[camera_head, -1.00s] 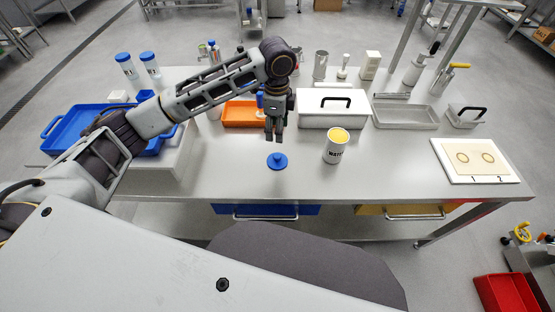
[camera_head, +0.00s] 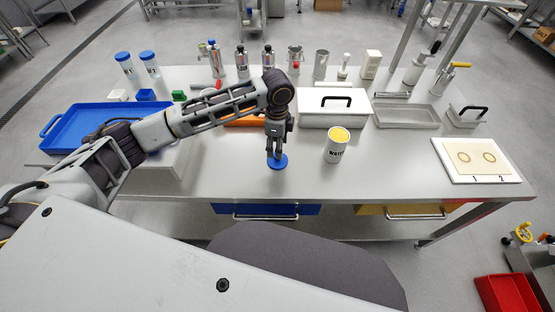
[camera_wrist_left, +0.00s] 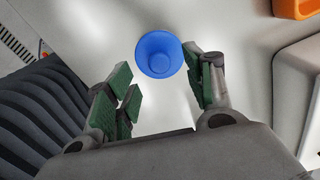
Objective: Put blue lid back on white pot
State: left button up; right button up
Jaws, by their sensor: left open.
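The blue lid (camera_head: 278,162) lies on the table near its front edge; in the left wrist view the lid (camera_wrist_left: 159,54) shows as a round disc with a raised knob. My right gripper is not in view.
A white box with a black handle (camera_head: 333,119) stands behind the pot. An orange tray (camera_head: 243,121) lies behind my left arm. A blue tray (camera_head: 85,121) is at the left, and a white board (camera_head: 477,174) at the right. The table around the lid is clear.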

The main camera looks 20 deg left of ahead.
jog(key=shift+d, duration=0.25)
pick_arm(q)
jog(key=shift+f, duration=0.1)
jog(key=shift+f, duration=2.55)
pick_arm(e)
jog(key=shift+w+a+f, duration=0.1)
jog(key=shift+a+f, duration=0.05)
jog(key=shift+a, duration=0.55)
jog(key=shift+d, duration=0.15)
